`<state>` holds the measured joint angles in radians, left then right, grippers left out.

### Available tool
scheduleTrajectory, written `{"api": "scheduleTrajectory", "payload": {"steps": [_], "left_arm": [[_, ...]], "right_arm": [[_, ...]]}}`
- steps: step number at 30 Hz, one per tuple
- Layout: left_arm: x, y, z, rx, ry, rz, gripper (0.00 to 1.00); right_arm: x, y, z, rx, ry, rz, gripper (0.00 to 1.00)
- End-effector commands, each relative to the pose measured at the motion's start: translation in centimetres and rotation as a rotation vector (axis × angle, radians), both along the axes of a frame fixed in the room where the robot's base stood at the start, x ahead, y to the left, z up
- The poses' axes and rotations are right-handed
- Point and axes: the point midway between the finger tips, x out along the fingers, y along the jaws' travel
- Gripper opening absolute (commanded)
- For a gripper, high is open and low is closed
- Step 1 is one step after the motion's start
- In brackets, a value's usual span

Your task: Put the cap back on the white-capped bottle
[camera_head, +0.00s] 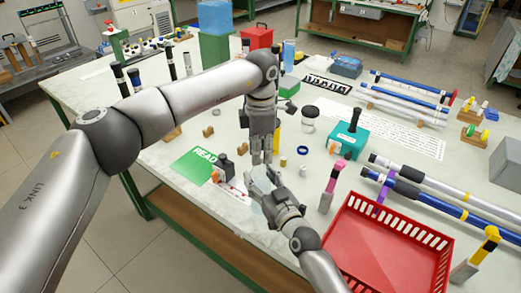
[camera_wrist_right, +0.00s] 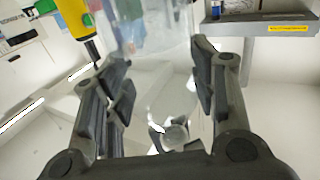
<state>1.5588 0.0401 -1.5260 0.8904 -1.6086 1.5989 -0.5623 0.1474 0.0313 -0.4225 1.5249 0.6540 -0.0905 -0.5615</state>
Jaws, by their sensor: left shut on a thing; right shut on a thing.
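A clear bottle (camera_head: 262,178) is in the grasp of my right gripper (camera_head: 262,186) over the table's front part. In the right wrist view the bottle (camera_wrist_right: 155,60) stands between the two dark fingers of my right gripper (camera_wrist_right: 158,85). My left gripper (camera_head: 262,158) points down from above, its fingertips close to the bottle's upper end. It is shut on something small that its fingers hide. I cannot make out the white cap, nor whether anything touches the bottle's mouth.
A red crate (camera_head: 440,240) stands at the front right. A green READY mat (camera_head: 197,165) lies to the left, with a dark block (camera_head: 222,167) beside it. A teal box (camera_head: 347,138), a jar (camera_head: 309,118) and a blue ring (camera_head: 303,150) are to the right.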

Motion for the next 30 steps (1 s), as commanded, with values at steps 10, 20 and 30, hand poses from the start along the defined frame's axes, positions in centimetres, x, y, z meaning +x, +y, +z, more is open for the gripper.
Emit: {"api": "scheduleTrajectory", "payload": {"steps": [10, 20, 30], "left_arm": [[0.0, 0.0, 0.0, 0.0, 0.0, -0.016, 0.47], [0.0, 0.0, 0.1, 0.0, 0.0, -0.014, 0.51], [0.1, 0.0, 5.0, -0.001, -0.004, -0.014, 0.51]], "right_arm": [[0.0, 0.0, 0.0, 0.0, 0.0, 0.0, 0.0], [0.0, 0.0, 0.0, 0.0, 0.0, 0.0, 0.0], [0.0, 0.0, 0.0, 0.0, 0.0, 0.0, 0.0]]}}
